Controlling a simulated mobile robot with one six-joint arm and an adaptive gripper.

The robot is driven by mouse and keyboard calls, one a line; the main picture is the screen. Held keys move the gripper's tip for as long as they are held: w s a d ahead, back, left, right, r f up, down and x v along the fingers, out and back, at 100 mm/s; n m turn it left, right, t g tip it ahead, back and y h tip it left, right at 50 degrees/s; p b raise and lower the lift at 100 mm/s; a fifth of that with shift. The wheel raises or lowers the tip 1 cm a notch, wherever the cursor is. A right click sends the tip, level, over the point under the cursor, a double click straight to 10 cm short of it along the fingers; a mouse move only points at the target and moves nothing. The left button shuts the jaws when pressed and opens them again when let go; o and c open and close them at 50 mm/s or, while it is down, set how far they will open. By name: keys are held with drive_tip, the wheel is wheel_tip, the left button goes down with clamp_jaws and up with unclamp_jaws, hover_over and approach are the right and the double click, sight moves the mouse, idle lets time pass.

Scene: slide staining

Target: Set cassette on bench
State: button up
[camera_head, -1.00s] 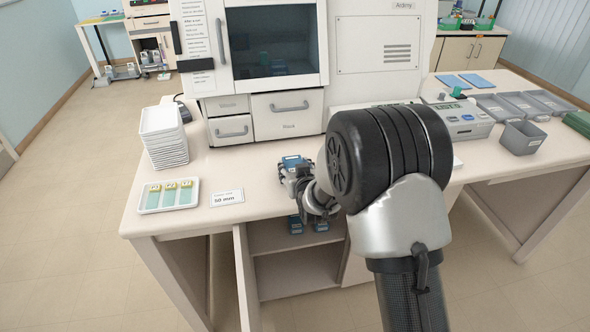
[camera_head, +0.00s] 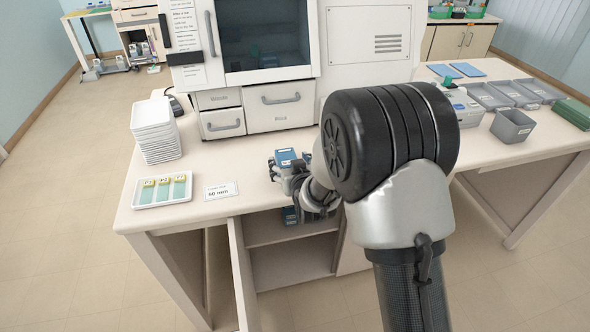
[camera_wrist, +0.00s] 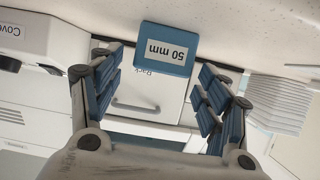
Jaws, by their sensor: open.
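A blue cassette (camera_head: 287,156) is at the front part of the bench (camera_head: 250,165), right of the paper sign. In the wrist view, the cassette (camera_wrist: 165,48) shows a white "50 mm" label and appears against the bench surface. My gripper (camera_head: 287,177) is at the cassette's near side. In the wrist view, my gripper (camera_wrist: 160,85) has its two blue-padded fingers wide apart. The cassette lies between and beyond the fingertips, with gaps on both sides. Its contact with the bench is not clearly shown.
A "50 mm" sign (camera_head: 221,190), a tray of yellow-labelled slides (camera_head: 162,190) and stacked white trays (camera_head: 156,131) are on the left. A white machine (camera_head: 262,110) stands behind. Below are an open door (camera_head: 242,270) and a shelf holding blue cassettes (camera_head: 290,215).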

drive_tip(key=s+d+r+m+g+h+p, duration=0.1)
drive_tip(key=s+d+r+g, duration=0.1)
drive_tip(key=s+d+r, duration=0.6)
drive_tip(key=s+d+r+g+h, duration=0.1)
drive_tip(key=s+d+r, duration=0.3)
drive_tip(key=s, duration=0.5)
drive_tip(key=s+d+r+m+g+h, duration=0.1)
drive_tip(key=s+d+r+g, duration=0.1)
drive_tip(key=s, duration=1)
drive_tip(key=s+d+r+m+g, duration=0.1)
drive_tip(key=s+d+r+g, duration=0.1)
drive_tip(key=s, duration=1)
drive_tip(key=shift+d+g+h, duration=0.4)
drive_tip(key=shift+d+g, duration=0.3)
drive_tip(key=shift+d, duration=0.45)
drive_tip(key=shift+r, duration=0.1)
